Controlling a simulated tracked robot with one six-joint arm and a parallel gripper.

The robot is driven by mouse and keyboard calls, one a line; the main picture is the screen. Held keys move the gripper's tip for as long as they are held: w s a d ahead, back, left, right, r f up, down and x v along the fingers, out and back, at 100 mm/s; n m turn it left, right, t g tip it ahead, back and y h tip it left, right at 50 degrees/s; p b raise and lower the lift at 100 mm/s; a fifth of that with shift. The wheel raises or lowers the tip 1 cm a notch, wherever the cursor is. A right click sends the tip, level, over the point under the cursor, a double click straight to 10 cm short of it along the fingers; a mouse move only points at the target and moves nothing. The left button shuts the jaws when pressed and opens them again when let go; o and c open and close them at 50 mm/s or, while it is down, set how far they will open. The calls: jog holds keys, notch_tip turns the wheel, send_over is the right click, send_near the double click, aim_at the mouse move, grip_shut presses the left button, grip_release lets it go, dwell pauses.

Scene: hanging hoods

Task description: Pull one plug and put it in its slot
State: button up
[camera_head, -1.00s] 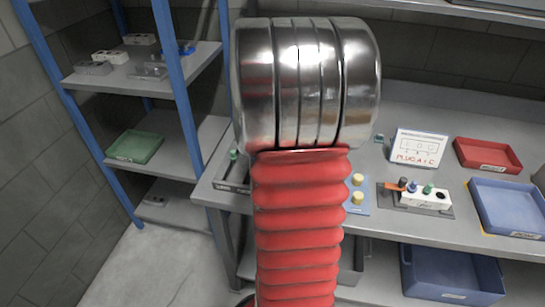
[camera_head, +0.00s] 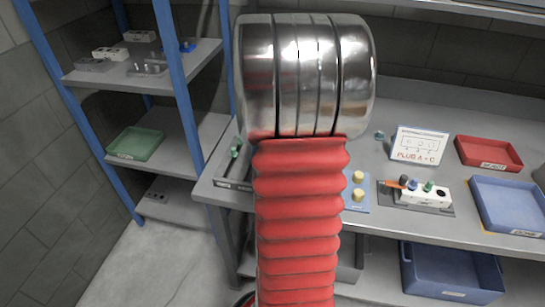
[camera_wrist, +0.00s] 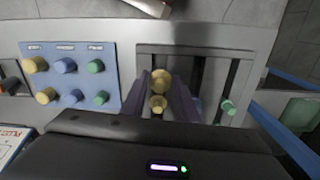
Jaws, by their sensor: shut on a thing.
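My gripper (camera_wrist: 160,96) is shut on a yellow plug (camera_wrist: 159,80) in the wrist view, over a dark slotted tray (camera_wrist: 146,50). Yellow shows as two round parts between the fingers; I cannot tell whether both belong to one plug. How deep it sits in the tray is unclear. A green plug (camera_wrist: 228,107) is in the tray's right lane; it also shows in the head view (camera_head: 235,151). A blue panel (camera_wrist: 52,80) holds yellow, blue and green knobs in two rows. My arm hides the gripper in the head view.
A white block (camera_head: 425,195) with coloured knobs stands right of the panel. Behind it is a sign (camera_head: 419,145) reading about plugs. A red tray (camera_head: 488,153) and a blue tray (camera_head: 508,203) lie further right. A blue-posted shelf (camera_head: 158,79) stands left.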

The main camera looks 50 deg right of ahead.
jog(key=shift+f, duration=0.95)
jog(key=shift+s+f, duration=0.1)
jog(key=shift+f, duration=0.75)
dwell(1.8)
jog(key=o, duration=1.1)
jog(key=shift+r, duration=0.15)
notch_tip(320, 180, up, 13)
jog(key=shift+r, duration=0.2)
dwell(0.5)
